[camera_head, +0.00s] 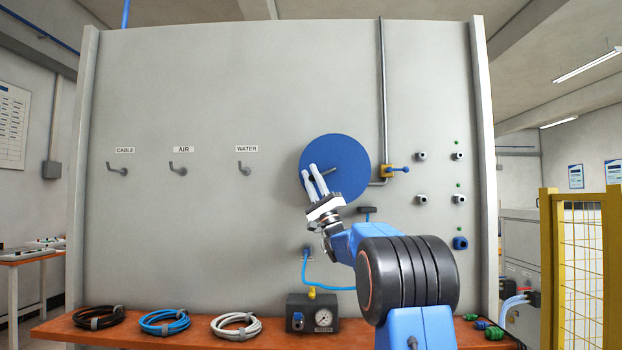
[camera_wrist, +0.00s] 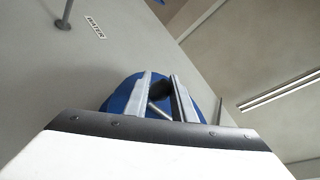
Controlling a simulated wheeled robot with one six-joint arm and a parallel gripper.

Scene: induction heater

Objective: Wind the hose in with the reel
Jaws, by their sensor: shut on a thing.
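The blue round reel (camera_head: 348,158) is mounted on the grey wall panel, right of the WATER hook. My gripper (camera_head: 313,173) is at the lower left part of the reel's face. In the wrist view my gripper (camera_wrist: 161,76) has its two fingers on either side of a dark handle (camera_wrist: 160,89), shut on it. A thin grey bar shows beside it, in front of the blue disc (camera_wrist: 115,97). The handle is hidden by the fingers in the head view. A light blue hose (camera_head: 307,272) hangs below a wall fitting and runs right behind my arm.
Three coiled lines, black (camera_head: 97,317), blue (camera_head: 165,321) and white (camera_head: 236,325), lie on the orange bench (camera_head: 60,329). A gauge box (camera_head: 312,312) stands there too. A blue-handled valve (camera_head: 390,170) and pipe are right of the reel. A yellow fence (camera_head: 550,270) stands far right.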

